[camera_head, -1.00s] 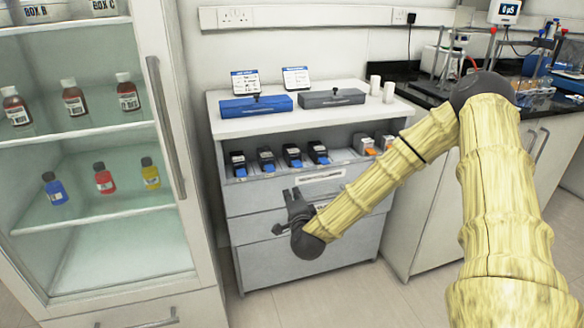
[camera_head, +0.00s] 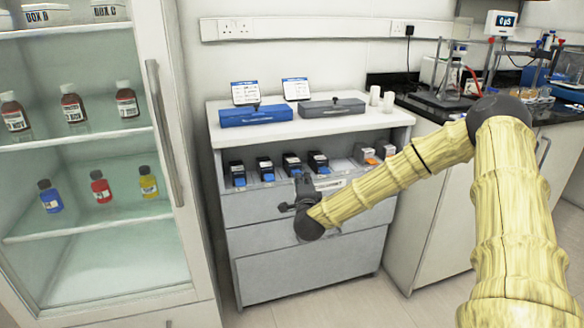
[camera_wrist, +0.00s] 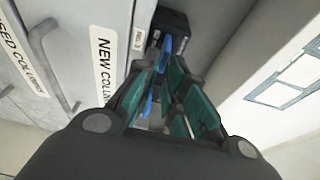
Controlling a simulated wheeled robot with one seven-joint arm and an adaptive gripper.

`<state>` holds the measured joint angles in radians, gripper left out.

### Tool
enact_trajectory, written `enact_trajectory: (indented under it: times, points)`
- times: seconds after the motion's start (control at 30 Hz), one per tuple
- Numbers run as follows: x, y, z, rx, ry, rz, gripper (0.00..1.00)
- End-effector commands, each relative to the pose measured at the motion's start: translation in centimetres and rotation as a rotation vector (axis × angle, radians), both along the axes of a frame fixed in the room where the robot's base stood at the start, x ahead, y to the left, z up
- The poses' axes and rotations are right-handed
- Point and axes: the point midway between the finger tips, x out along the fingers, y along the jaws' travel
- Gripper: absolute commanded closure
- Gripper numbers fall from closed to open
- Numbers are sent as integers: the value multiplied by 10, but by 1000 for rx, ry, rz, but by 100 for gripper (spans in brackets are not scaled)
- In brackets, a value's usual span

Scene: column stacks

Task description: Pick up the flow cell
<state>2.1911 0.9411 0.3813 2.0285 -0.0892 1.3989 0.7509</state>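Black units with blue fronts stand in a row on the cabinet's open shelf, one at the far left (camera_head: 238,173) and one at the right of the row (camera_head: 318,162). I cannot tell which thing is named the flow cell. My gripper (camera_head: 292,192) is in front of the shelf, just below the row. In the wrist view my gripper (camera_wrist: 162,66) has its teal-padded fingers apart. A black unit (camera_wrist: 172,22) with a blue part (camera_wrist: 166,52) shows beyond and between them. Contact is not visible.
White-and-orange boxes (camera_head: 364,154) stand at the right of the shelf. A blue case (camera_head: 255,114) and a grey case (camera_head: 332,106) lie on the cabinet top. The glass-fronted fridge (camera_head: 160,100) stands close on the left. A label strip (camera_wrist: 104,65) runs beside the fingers.

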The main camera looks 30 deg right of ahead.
Motion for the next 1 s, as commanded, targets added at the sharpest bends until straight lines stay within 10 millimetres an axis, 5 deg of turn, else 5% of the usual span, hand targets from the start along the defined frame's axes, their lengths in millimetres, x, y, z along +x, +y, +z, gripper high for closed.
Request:
enact_trajectory:
  times: [0.33, 0.6, 0.7, 1.0]
  points:
    - [36, -15, 1, -1, -2, -1, 88]
    - [38, -16, 1, 0, 0, 0, 88]
    - [38, -16, 1, 0, 0, 0, 100]
    - [38, -16, 1, 0, -1, 0, 100]
